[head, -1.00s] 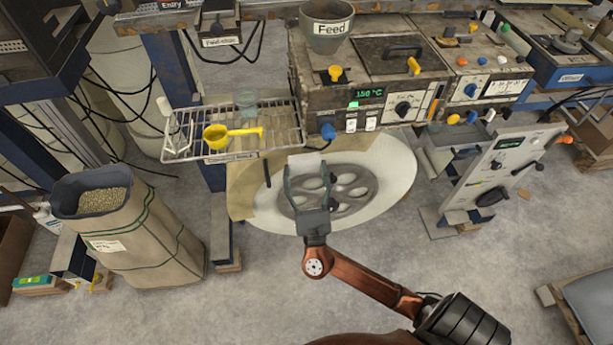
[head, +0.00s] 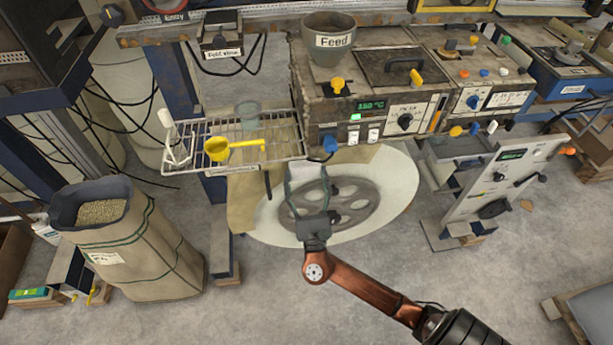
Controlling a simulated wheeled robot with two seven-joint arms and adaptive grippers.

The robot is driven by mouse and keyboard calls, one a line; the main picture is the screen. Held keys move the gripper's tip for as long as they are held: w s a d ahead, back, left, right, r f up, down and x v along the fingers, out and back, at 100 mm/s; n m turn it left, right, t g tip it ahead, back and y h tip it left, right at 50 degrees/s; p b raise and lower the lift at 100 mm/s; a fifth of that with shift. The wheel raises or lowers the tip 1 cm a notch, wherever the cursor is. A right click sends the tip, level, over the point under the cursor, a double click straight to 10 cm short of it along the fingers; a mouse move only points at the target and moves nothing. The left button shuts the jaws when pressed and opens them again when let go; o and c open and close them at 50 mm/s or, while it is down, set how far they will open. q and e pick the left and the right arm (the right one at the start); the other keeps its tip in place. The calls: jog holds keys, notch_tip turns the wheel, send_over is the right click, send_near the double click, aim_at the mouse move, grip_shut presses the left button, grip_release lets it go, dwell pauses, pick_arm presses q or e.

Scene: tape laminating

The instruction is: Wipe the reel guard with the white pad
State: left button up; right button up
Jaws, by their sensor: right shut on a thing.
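The reel (head: 372,208) is a grey spoked wheel in front of a large pale disc (head: 402,180), low at the front of the machine. I take the grey spoked face as the reel guard; no separate guard can be told apart. My right gripper (head: 307,178) stands over the left part of the wheel, its fingers pointing up in the picture. It is shut on the white pad (head: 305,172), a small pale patch between the fingertips. I cannot tell whether the pad touches the wheel. My left gripper is not in view.
A wire shelf (head: 185,167) with a yellow scoop (head: 216,149) juts out at the left, above the wheel. The grey feed hopper (head: 329,45) tops the machine. A tilted control panel (head: 510,180) stands right. A pellet sack (head: 150,245) stands left. The front floor is open.

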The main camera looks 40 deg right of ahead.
aim_at(318, 176)
jog(key=shift+w+d, duration=0.55)
jog(key=shift+w, duration=0.35)
dwell(0.3)
jog(key=shift+s+d, duration=0.5)
jog(key=shift+d, duration=0.2)
jog(key=shift+s+d, duration=0.5)
jog(key=shift+d, duration=0.2)
jog(key=shift+w+d+b, duration=0.1)
jog(key=shift+w+b, duration=0.05)
jog(key=shift+b, duration=0.25)
jog(key=shift+w+a, duration=0.45)
jog(key=shift+a, duration=0.35)
jog(key=shift+w+a, duration=0.45)
jog(key=shift+a, duration=0.3)
jog(key=shift+s, duration=0.1)
